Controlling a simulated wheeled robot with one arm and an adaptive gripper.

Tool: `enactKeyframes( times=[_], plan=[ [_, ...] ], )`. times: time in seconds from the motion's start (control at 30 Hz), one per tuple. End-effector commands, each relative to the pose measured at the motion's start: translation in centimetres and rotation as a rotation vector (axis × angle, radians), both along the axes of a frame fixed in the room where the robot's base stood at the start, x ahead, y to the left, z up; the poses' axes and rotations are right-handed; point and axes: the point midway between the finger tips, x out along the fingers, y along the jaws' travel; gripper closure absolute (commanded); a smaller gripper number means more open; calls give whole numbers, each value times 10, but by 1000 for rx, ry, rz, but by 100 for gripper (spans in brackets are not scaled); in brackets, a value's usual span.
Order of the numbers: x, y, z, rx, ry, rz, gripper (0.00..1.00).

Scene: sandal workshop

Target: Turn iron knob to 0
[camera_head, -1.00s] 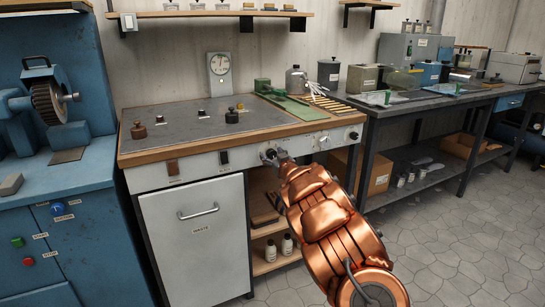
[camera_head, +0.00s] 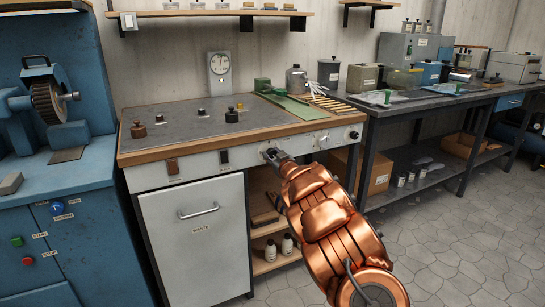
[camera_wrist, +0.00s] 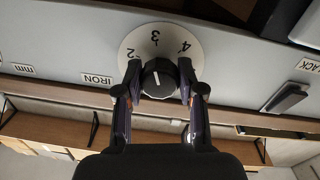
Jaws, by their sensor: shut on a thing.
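The iron knob (camera_wrist: 158,82) is a black round knob with a white pointer line, on a pale round dial (camera_wrist: 153,43) marked 2, 3 and 4 in the visible part. The wrist view shows it upside down, with the IRON label (camera_wrist: 97,79) beside it. The pointer line appears directed towards the 3. My gripper (camera_wrist: 160,72) has one finger on each side of the knob and is shut on it. In the head view my gripper (camera_head: 273,155) is at the bench's front panel, where it largely hides the knob. The 0 mark is not visible.
The panel belongs to a workbench (camera_head: 180,166) with a rocker switch (camera_head: 224,157) and another knob (camera_head: 354,134) along its front. A black switch (camera_wrist: 287,98) labelled BLACK sits beside the dial. A waste door (camera_head: 195,235) is below. Open floor lies right.

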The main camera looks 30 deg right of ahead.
Motion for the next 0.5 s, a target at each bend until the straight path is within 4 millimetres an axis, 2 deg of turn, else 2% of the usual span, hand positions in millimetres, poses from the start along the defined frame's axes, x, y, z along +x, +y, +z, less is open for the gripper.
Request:
enactKeyframes(
  times=[0.17, 0.5],
  plan=[
    [0, 0, -3, -97, 8, 0, 96],
    [0, 0, -3, -402, 32, 1, 96]
  ],
)
